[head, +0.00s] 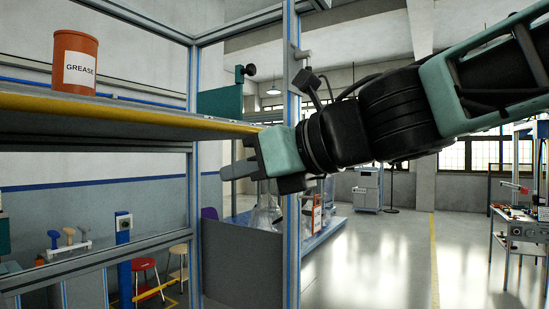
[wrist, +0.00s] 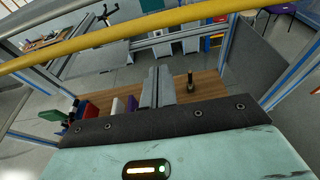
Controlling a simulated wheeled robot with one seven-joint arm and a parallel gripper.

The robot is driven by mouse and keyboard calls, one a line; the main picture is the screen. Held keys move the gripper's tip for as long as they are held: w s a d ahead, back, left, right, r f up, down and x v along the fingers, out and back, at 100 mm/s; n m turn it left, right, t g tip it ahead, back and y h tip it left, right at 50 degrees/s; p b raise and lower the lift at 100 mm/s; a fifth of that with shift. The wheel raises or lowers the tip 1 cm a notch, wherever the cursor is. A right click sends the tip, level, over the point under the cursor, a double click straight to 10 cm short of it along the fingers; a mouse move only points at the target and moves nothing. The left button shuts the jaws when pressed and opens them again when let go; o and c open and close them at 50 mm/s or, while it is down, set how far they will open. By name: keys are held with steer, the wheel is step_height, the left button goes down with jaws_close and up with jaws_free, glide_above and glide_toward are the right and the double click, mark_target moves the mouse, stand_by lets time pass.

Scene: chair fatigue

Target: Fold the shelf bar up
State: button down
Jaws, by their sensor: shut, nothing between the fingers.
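The shelf bar (head: 130,115) is a long yellow bar along the front edge of the shelf in the head view. Its right end is near the blue-grey upright, close behind my gripper. In the wrist view the yellow bar (wrist: 140,28) crosses the top of the picture at a slant. My gripper (head: 228,172) is shut and empty, just below the bar's right part in the head view, with its grey fingers pointing left. In the wrist view my gripper's fingers (wrist: 157,78) are together, with a visible gap between their tips and the bar.
An orange grease can (head: 75,62) stands on the shelf (head: 60,135). A blue-grey upright (head: 291,230) stands beside my gripper. In the wrist view a wooden surface (wrist: 205,85) with several small items lies beneath. Open floor (head: 385,255) is at the right.

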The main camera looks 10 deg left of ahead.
mark_target(229, 128)
steer(key=r, duration=0.1)
steer(key=r+p, duration=0.2)
steer(key=r, duration=0.1)
steer(key=shift+s+d+r, duration=0.1)
steer(key=shift+d, duration=0.2)
